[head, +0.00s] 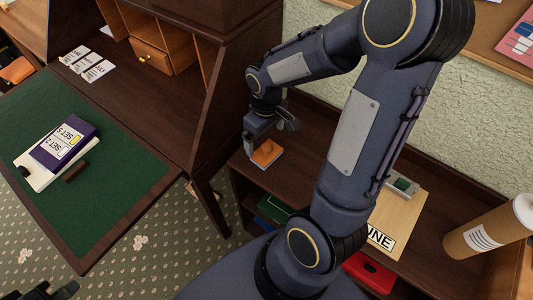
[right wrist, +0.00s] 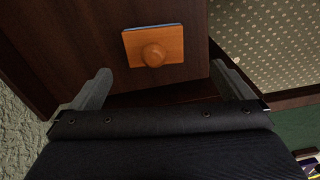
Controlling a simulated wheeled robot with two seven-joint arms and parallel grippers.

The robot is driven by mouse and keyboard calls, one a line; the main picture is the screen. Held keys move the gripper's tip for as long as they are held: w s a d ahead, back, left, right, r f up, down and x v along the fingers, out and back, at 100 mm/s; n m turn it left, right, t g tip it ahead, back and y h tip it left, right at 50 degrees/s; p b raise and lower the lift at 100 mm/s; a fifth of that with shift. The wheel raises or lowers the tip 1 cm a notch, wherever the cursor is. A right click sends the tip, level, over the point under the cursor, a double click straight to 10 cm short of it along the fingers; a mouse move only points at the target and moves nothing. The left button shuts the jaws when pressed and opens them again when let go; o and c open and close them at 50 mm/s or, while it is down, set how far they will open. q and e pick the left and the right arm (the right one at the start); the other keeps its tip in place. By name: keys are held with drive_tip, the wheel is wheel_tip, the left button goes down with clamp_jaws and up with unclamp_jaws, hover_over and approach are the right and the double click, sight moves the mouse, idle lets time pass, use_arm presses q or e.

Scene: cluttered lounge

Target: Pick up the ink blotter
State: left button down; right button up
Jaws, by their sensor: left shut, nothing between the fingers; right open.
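The ink blotter is a small orange-brown wooden block with a round knob and a thin bluish underside. In the head view the blotter (head: 266,154) lies on top of the low dark shelf unit, beside the desk. It also shows whole in the right wrist view (right wrist: 135,46), knob facing the camera. My right gripper (head: 268,134) is open and empty just above and beside the blotter. In the right wrist view its two fingers (right wrist: 165,85) are spread, with the blotter beyond their tips and not touching. My left gripper (head: 62,292) is at the bottom left, partly cut off, shut and empty.
The green-topped desk (head: 125,160) holds a purple box (head: 64,143), a white book and a dark block. White cards (head: 86,64) lie by the desk's cubbyholes. The desk side stands close left of my right gripper.

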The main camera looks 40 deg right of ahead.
sight(267, 145)
drive_tip(key=f, duration=0.8)
drive_tip(key=shift+w+d+f+b, duration=0.15)
drive_tip(key=shift+d+f+b, duration=0.2)
drive_tip(key=shift+d, duration=0.05)
drive_tip(key=c, duration=0.9)
drive_tip(key=shift+c, duration=0.2)
drive_tip(key=shift+r, duration=0.15)
